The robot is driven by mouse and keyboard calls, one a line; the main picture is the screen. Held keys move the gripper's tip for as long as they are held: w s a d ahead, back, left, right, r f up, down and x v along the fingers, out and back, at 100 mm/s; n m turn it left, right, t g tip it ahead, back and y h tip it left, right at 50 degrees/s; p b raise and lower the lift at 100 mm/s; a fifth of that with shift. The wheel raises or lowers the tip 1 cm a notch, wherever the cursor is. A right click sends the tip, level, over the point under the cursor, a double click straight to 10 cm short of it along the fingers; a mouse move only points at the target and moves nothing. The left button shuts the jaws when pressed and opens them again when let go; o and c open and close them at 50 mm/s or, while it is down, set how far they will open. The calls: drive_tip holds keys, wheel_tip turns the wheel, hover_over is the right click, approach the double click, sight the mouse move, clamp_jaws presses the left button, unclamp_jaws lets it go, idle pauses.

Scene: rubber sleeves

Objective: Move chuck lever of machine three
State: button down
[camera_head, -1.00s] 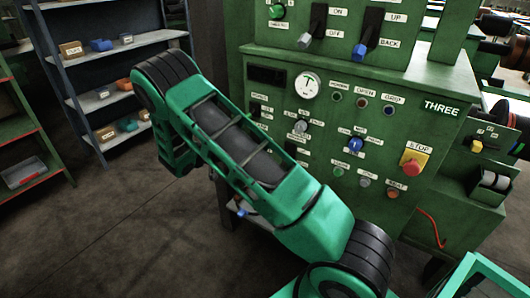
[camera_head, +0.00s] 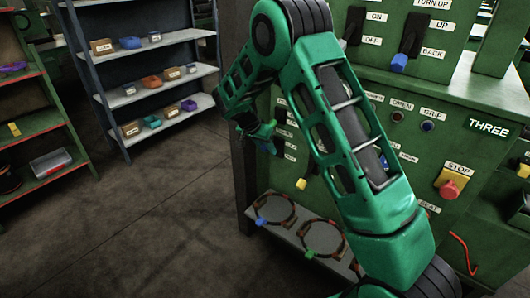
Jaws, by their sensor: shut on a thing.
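The green panel of machine three (camera_head: 488,127) is on the right, marked THREE. My gripper (camera_head: 268,138) is at the left side of this panel, partly hidden behind my own green arm. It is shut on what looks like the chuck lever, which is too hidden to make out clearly. The arm also covers much of the panel's middle, including the gauge.
The yellow and red stop button (camera_head: 450,186) is right of my arm. Two large levers, one with a blue tip (camera_head: 399,62), stand on the upper panel. A low shelf (camera_head: 262,206) with ring-shaped items is below. Shelving (camera_head: 120,95) stands left; the floor (camera_head: 130,220) between is clear.

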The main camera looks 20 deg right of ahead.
drive_tip(key=shift+d, duration=0.15)
drive_tip(key=c, duration=1.4)
unclamp_jaws()
drive_tip(key=v, duration=1)
drive_tip(key=shift+r, duration=0.35)
drive_tip(key=shift+w, duration=0.1)
